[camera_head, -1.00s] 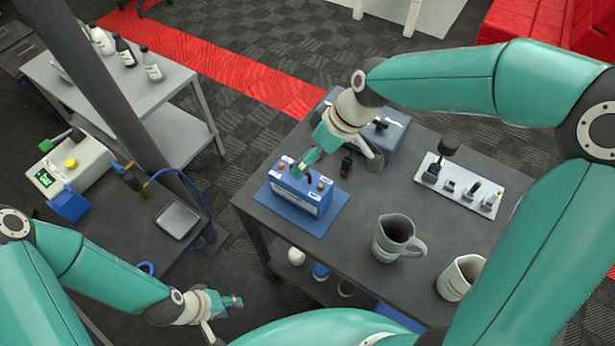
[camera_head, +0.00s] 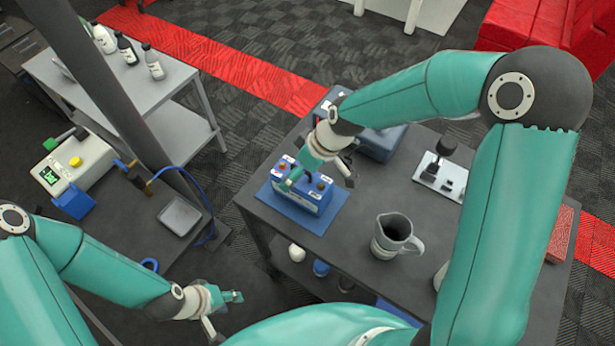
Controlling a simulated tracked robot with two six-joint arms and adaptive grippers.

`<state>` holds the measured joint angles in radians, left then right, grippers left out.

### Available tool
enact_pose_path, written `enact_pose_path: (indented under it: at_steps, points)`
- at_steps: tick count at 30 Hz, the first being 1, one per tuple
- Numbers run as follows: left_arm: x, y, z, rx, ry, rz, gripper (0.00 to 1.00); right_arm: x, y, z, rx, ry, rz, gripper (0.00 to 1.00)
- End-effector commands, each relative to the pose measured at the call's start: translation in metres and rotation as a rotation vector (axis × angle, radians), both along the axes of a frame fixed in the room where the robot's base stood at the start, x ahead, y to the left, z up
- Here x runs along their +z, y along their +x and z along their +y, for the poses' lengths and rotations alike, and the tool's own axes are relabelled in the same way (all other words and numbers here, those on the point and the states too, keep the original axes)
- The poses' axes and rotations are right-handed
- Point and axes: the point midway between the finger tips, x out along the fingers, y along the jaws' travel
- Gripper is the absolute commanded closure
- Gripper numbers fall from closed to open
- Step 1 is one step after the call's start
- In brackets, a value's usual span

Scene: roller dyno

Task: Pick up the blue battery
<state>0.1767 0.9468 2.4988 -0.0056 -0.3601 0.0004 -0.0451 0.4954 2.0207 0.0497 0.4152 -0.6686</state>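The blue battery (camera_head: 311,202), a box with a pale top and red and dark terminals, stands upright on a blue mat (camera_head: 281,209) on the dark table. My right gripper (camera_head: 320,180) is over the battery, its fingers spread apart, one towards the battery's left end and the other beyond its right end. Part of the battery's top is hidden by the gripper. I cannot tell whether the fingers touch it. My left gripper (camera_head: 224,314) is low at the bottom left, away from the battery, with its fingers apart and nothing between them.
A grey-blue box (camera_head: 382,143) stands just behind the battery. A grey jug (camera_head: 395,235) stands at the front right. A white tray with dark parts (camera_head: 427,175) is partly hidden by my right arm. A side bench holds a tester (camera_head: 75,162).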

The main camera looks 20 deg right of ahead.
Motion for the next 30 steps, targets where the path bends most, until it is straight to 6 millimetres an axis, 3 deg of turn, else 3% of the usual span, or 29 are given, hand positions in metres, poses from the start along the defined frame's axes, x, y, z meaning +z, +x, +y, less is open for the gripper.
enact_pose_path:
  at_steps: [2,17,30]
  points:
    - [0.001,0.0,-0.0001,0.0,0.0,0.0,0.6,0.0011,-0.0002,-0.0004,-0.001,0.0,0.0,0.13]
    - [0.0009,0.0001,0.0,0.0,0.0,0.0,0.6,0.0018,0.0011,-0.0016,-0.004,0.0,-0.001,0.95]
    - [-0.0003,0.0,0.0,0.0,0.0,0.0,0.6,0.0096,0.0021,-0.0018,-0.005,0.001,-0.004,0.95]
